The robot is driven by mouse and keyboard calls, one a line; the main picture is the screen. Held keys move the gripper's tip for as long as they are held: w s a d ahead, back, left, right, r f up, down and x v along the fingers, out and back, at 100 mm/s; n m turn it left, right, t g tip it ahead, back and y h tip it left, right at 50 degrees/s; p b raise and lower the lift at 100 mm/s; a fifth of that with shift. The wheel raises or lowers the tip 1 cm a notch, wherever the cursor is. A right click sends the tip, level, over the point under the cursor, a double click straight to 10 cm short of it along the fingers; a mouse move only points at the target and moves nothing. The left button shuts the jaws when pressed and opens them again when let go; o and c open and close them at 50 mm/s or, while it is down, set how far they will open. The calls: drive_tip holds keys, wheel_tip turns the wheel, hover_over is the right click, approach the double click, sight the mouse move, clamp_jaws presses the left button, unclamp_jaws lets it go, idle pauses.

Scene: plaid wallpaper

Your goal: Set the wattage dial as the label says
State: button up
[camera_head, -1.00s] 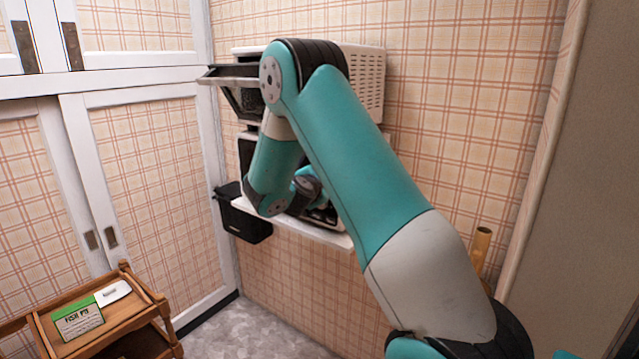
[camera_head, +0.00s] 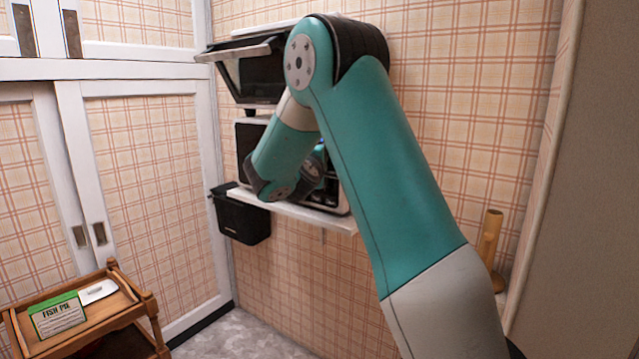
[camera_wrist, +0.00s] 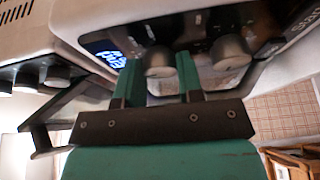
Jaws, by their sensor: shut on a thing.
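A dark appliance front with a lit blue display (camera_wrist: 105,54) fills the wrist view's upper middle. My gripper (camera_wrist: 159,70) has one green finger on each side of a round silver dial (camera_wrist: 158,62) and is shut on it. A second silver dial (camera_wrist: 230,53) sits to the right, outside the fingers. The dial markings are too small to read. In the head view the lower microwave (camera_head: 332,197) stands on a white shelf, and my arm hides its controls and my fingers. A green and white fish pie box (camera_head: 57,314) lies on a wooden trolley; its small print is unreadable.
An upper appliance (camera_head: 262,76) has its front door tilted open beside my arm. A black bin (camera_head: 243,222) hangs at the left end of the white shelf (camera_head: 290,207). The wooden trolley (camera_head: 130,312) stands at the lower left. Patterned floor shows between the trolley and wall.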

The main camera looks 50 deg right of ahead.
drive_tip(key=m+h+b, duration=0.1)
drive_tip(key=m+b, duration=0.3)
drive_tip(key=b, duration=0.2)
drive_tip(key=m+g+h+b, duration=0.1)
drive_tip(key=m+h+b, duration=0.1)
drive_tip(key=m+b, duration=0.2)
drive_tip(key=m+h+b, duration=0.1)
drive_tip(key=m+b, duration=0.3)
drive_tip(key=b, duration=0.6)
drive_tip(key=shift+w+f+g+h, duration=0.15)
drive_tip(key=shift+f+g+h, duration=0.15)
drive_tip(key=shift+f, duration=0.05)
drive_tip(key=shift+m, duration=0.3)
drive_tip(key=shift+r, duration=0.1)
drive_tip(key=o, duration=0.9)
